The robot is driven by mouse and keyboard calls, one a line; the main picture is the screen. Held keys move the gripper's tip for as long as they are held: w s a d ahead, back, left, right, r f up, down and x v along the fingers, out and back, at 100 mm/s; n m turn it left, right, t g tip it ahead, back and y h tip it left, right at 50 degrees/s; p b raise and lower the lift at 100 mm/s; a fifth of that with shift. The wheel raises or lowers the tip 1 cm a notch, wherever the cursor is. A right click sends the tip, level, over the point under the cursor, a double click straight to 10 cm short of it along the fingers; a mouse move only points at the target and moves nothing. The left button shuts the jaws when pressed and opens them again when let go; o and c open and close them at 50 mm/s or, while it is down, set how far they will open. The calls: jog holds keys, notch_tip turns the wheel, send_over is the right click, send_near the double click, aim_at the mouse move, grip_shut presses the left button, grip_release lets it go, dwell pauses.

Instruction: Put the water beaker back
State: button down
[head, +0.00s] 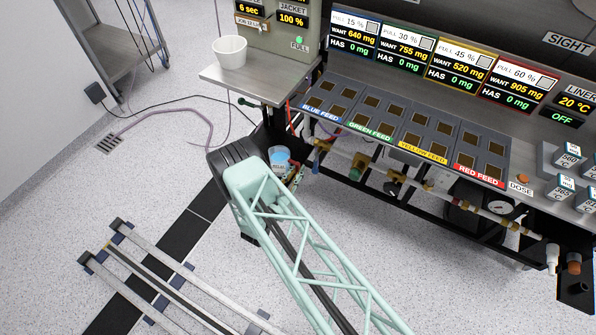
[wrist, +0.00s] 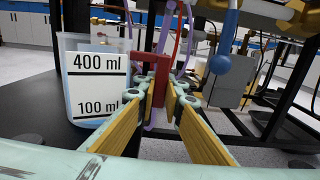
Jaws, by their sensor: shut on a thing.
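The water beaker (wrist: 95,85) is clear, marked 400 ml and 100 ml, and stands upright at the left of the wrist view. In the head view the beaker (head: 280,155) shows blue water, just beyond my arm's elbow and below the side shelf. My gripper (wrist: 157,98) is closed on the beaker's red handle (wrist: 150,68), to the right of the cup. The gripper is mostly hidden behind my arm in the head view. Whether the beaker's base touches anything under it is unclear.
A white cup (head: 230,52) stands on the metal side shelf (head: 262,82). The feed bench (head: 420,125) with pipes and valves beneath is to the right. A blue-tipped part (wrist: 220,63) hangs right of the fingers. A purple hose (head: 170,112) lies on the floor at left.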

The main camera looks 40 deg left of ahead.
dwell(0.4)
jog(key=c, duration=2.7)
grip_release()
jog(key=shift+f, duration=0.1)
jog(key=shift+s+d+p, duration=0.25)
jog(key=shift+s+p, duration=0.15)
jog(key=shift+s, duration=1.6)
jog(key=shift+s+d+p, duration=0.2)
jog(key=shift+s+p, duration=0.15)
jog(key=shift+s, duration=1.6)
jog(key=shift+s+d+p, duration=0.25)
jog(key=shift+s+p, duration=0.15)
jog(key=shift+s, duration=1.6)
jog(key=shift+r, duration=0.25)
